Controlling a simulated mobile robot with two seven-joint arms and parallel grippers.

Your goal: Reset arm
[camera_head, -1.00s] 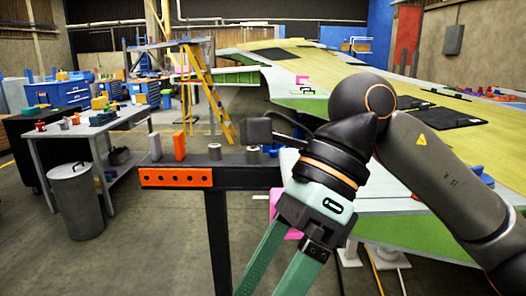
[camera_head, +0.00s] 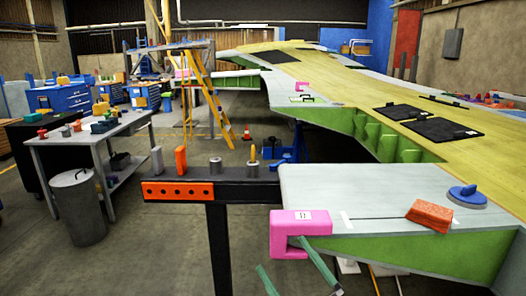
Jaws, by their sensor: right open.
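My right gripper (camera_head: 293,273) shows only as two green fingers at the bottom edge of the head view. The fingers are spread apart with nothing between them. They are just below and in front of a pink C-shaped clamp (camera_head: 300,222) on the near corner of the wing panel (camera_head: 370,195). One finger crosses close to the clamp's opening; I cannot tell whether they touch. The rest of the right arm is out of the picture. My left gripper is not in view.
An orange-red block (camera_head: 429,215) and a blue round tool (camera_head: 467,196) lie on the panel. A dark beam (camera_head: 240,185) with an orange perforated plate (camera_head: 177,191) stands left of it.

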